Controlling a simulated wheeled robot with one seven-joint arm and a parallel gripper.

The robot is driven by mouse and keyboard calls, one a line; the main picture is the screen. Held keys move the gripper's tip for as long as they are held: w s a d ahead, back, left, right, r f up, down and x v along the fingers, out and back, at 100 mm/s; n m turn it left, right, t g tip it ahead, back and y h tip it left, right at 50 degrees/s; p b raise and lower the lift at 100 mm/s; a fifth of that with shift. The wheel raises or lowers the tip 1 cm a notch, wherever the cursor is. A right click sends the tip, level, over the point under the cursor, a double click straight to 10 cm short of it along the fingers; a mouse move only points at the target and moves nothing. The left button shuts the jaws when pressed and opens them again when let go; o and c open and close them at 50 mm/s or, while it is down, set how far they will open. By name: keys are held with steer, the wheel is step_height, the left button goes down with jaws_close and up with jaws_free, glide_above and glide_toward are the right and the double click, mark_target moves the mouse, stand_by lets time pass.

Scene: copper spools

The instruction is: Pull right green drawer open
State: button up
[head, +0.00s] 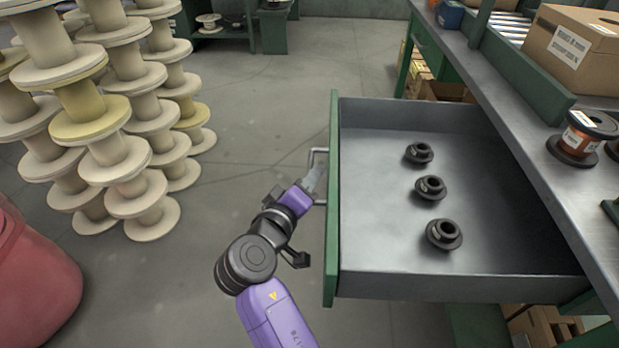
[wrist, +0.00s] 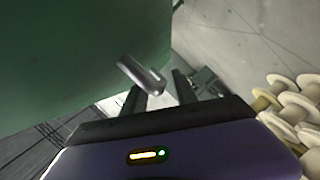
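The green drawer (head: 333,215) stands far out from under the workbench, its grey inside showing. Its metal handle (head: 316,155) is on the outer face of the green front. My gripper (head: 312,178) is at this handle in the head view. In the wrist view, the two dark fingers of my gripper (wrist: 160,92) are apart, with a light gap between them. The rounded handle bar (wrist: 142,75) shows by the left finger and partly over it; I cannot tell whether they touch. The green drawer front (wrist: 70,60) fills the upper left there.
Several black flanged parts (head: 430,188) lie in the drawer. The workbench (head: 500,110) carries a cardboard box (head: 575,50) and a copper spool (head: 582,138). Stacked pale spools (head: 110,120) stand at left, a red rounded object (head: 35,280) at lower left. The floor between is clear.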

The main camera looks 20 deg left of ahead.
steer(key=p+v, duration=0.1)
steer(key=v, duration=0.6)
steer(key=shift+s, duration=0.2)
